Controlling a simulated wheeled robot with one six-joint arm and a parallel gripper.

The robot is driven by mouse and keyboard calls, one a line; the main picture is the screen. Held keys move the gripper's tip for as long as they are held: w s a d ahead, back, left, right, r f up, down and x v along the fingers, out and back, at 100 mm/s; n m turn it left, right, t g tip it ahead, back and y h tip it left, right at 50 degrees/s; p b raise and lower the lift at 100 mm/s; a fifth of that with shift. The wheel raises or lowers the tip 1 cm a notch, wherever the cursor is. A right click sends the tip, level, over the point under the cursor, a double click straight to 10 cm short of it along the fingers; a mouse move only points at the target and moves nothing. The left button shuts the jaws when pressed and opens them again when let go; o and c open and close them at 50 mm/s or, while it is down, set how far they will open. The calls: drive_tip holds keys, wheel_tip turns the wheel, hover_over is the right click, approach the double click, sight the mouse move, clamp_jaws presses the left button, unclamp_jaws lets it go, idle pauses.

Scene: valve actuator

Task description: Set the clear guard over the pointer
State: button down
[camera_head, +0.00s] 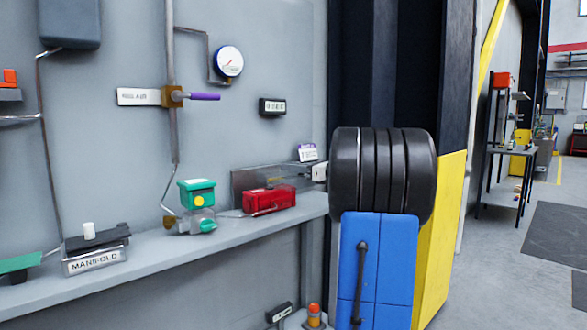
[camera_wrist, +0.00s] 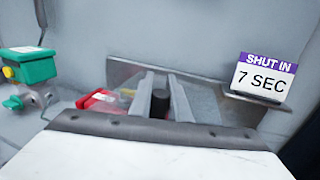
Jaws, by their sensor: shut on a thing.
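The actuator (camera_head: 197,193) has a green box with a yellow round mark on its front. It stands on the wall shelf over a grey valve body with a green knob. It also shows at the left edge of the wrist view (camera_wrist: 32,68). I cannot make out a separate pointer on it. My gripper (camera_wrist: 160,88) is shut on a short dark knob (camera_wrist: 160,104), to the right of the actuator and apart from it. In the head view my arm hides most of the gripper.
A red box (camera_head: 268,200) lies on the shelf (camera_head: 165,246) between actuator and gripper. A grey metal panel (camera_head: 245,181) stands behind it. A "SHUT IN 7 SEC" card (camera_wrist: 264,78) is at right. The manifold block (camera_head: 95,262) is left. A purple-handled valve (camera_head: 203,97) sticks out above.

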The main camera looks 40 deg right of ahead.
drive_tip(key=a, duration=0.8)
drive_tip(key=shift+a, duration=0.25)
drive_tip(key=c, duration=1.7)
unclamp_jaws()
drive_tip(key=shift+a, duration=0.2)
drive_tip(key=shift+o, duration=0.2)
drive_tip(key=shift+s+d, duration=0.1)
drive_tip(key=v, duration=1.7)
drive_tip(key=shift+s, duration=0.1)
